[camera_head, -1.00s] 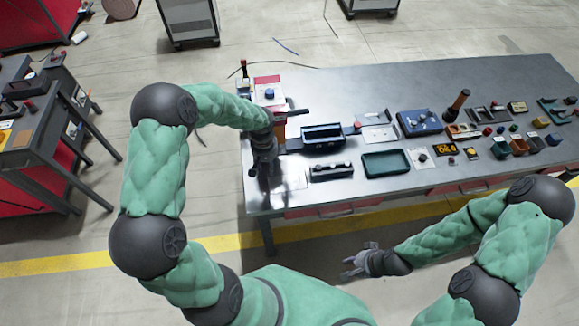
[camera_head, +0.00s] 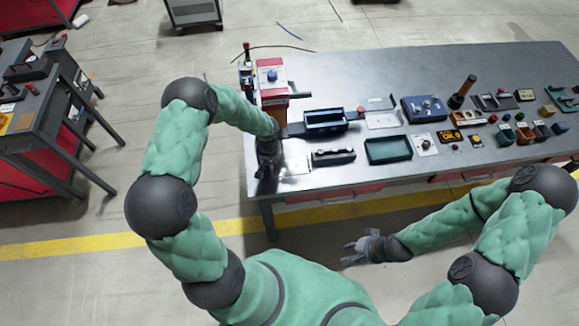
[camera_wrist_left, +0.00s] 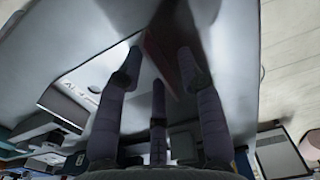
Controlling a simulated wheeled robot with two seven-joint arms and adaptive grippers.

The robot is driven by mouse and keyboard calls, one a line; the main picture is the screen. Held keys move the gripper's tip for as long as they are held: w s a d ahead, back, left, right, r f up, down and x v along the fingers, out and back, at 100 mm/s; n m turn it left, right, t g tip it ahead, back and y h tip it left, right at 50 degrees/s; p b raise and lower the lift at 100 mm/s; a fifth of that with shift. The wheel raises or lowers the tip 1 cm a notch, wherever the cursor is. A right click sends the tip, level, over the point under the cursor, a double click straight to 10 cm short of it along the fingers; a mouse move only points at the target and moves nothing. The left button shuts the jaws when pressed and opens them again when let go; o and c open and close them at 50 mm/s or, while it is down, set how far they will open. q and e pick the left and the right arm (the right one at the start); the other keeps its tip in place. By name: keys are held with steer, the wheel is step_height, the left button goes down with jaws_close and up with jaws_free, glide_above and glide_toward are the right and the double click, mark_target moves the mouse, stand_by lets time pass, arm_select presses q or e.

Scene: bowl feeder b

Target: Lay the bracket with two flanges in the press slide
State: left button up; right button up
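The press (camera_head: 272,85), red and white with a blue knob on top, stands at the left end of the steel table. A dark slide-like part (camera_head: 297,130) at its foot is partly hidden by my left arm. My left gripper (camera_head: 267,165) hangs over the table's front left corner, in front of the press. I cannot make out the bracket with two flanges in either view. My right gripper (camera_head: 356,249) is open and empty, off the table's front edge.
A dark blue bin (camera_head: 325,121), a dark block with knobs (camera_head: 333,157) and a green tray (camera_head: 388,150) stand right of the left gripper. A blue box (camera_head: 424,109) and several small parts lie further right. The table's back is clear.

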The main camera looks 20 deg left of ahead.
arm_select(q)
steer(key=shift+f, duration=0.1)
jaws_close()
stand_by(0.3)
